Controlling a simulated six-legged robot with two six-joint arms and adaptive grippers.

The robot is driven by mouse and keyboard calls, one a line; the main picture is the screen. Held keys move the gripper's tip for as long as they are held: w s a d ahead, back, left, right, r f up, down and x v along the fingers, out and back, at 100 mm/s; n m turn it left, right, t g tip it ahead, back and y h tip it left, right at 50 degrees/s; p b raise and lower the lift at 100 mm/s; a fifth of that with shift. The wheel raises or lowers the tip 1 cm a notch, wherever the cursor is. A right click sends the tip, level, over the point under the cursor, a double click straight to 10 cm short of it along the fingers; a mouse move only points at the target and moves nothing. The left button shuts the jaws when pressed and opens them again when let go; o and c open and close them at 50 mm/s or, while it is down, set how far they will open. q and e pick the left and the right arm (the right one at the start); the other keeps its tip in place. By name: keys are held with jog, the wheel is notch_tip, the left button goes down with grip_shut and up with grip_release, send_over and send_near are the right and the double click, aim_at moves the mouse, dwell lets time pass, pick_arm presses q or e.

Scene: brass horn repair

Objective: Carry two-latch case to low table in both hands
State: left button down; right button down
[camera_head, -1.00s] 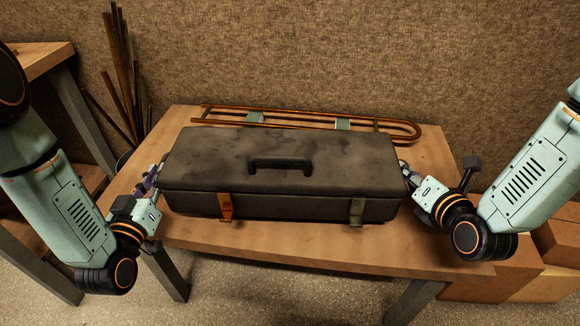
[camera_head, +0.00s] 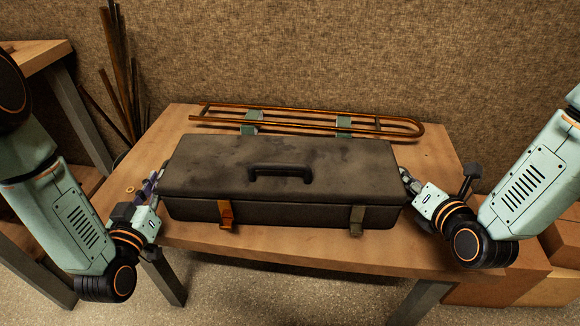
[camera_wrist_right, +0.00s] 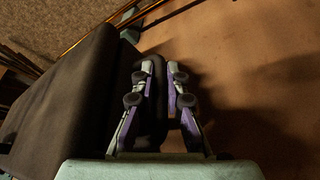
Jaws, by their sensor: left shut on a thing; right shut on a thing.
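The two-latch case (camera_head: 285,165) is dark, worn and long, with a black top handle (camera_head: 280,172). An orange latch (camera_head: 226,214) and a grey-green latch (camera_head: 356,220) are on its front. It is over the wooden table (camera_head: 300,250); I cannot tell whether it touches the tabletop. My left gripper (camera_head: 152,188) is shut at the case's left end, its grip partly hidden. My right gripper (camera_head: 408,180) is shut at the right end. In the right wrist view my right gripper (camera_wrist_right: 163,95) is closed on a black side handle (camera_wrist_right: 157,75) of the case (camera_wrist_right: 62,95).
A brass slide (camera_head: 300,113) lies behind the case on green-grey supports. Small rings (camera_head: 130,190) lie at the table's left. A shelf (camera_head: 35,55) and upright rods (camera_head: 120,70) stand at left. Cardboard boxes (camera_head: 500,288) sit at lower right. The table's front strip is clear.

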pick_arm(q)
jog(key=shift+f+b, duration=0.55)
pick_arm(e)
jog(key=shift+f, duration=0.55)
pick_arm(q)
jog(key=c, duration=1.4)
grip_release()
pick_arm(e)
jog(key=c, duration=1.4)
grip_release()
pick_arm(q)
jog(key=shift+s, duration=0.1)
jog(key=s, duration=0.7)
jog(key=shift+s+a, duration=0.3)
jog(key=shift+s, duration=0.1)
pick_arm(e)
jog(key=shift+r, duration=0.1)
notch_tip(320, 180, up, 10)
jog(key=shift+f, duration=0.1)
pick_arm(q)
jog(key=shift+s, duration=0.1)
pick_arm(e)
jog(key=shift+s, duration=0.15)
